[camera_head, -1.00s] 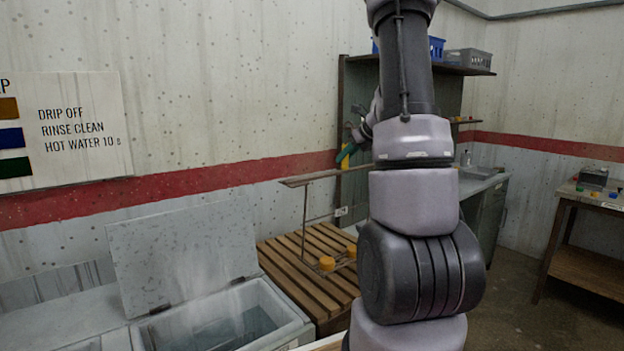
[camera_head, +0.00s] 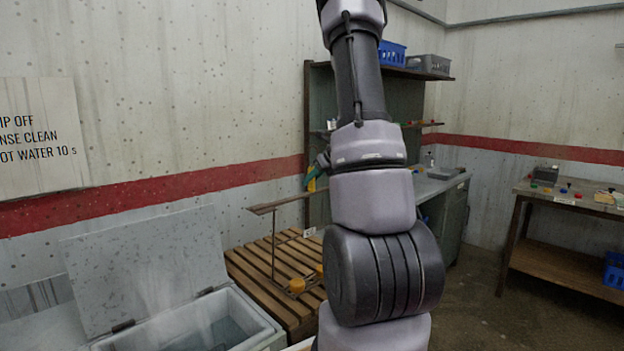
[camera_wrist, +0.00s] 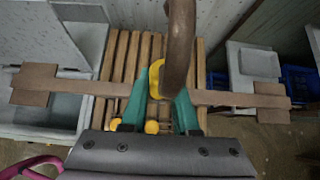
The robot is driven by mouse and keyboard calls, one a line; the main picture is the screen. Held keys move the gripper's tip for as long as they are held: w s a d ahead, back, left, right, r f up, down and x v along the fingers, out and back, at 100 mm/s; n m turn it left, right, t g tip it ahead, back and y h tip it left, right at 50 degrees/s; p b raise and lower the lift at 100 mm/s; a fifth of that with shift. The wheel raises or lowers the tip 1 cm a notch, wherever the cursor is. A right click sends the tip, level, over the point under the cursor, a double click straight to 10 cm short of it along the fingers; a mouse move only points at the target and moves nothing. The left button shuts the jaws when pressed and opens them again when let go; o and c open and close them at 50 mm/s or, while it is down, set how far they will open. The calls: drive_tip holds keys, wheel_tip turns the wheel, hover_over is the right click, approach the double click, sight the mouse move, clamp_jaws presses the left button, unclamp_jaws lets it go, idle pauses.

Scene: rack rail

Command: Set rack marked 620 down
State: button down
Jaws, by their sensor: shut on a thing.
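The rack (camera_head: 277,205) is a long brown bar with thin rods hanging below and orange round pieces (camera_head: 297,285) low down. It is over the slatted wooden bench (camera_head: 250,263); I cannot tell whether its lower end touches the slats. A small white tag (camera_head: 309,232) shows beside my arm, its writing too small to read. In the wrist view the bar (camera_wrist: 62,81) runs left to right, with a brown curved hook (camera_wrist: 180,45) above it. My gripper's green fingers (camera_wrist: 160,103) are shut on the rack at its middle. In the head view my arm hides the rack's right part.
An open-lidded tank (camera_head: 200,325) stands left of the bench, its raised lid (camera_head: 145,265) close by. A shelf unit with a blue crate (camera_head: 391,55) and counter stand behind to the right. A side table (camera_head: 565,195) is far right.

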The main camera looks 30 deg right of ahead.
drive_tip(key=shift+f, duration=0.3)
idle(0.4)
unclamp_jaws()
idle(0.6)
drive_tip(key=s+d, duration=0.2)
drive_tip(key=s, duration=0.6)
drive_tip(key=shift+s, duration=0.3)
idle(1.1)
idle(0.4)
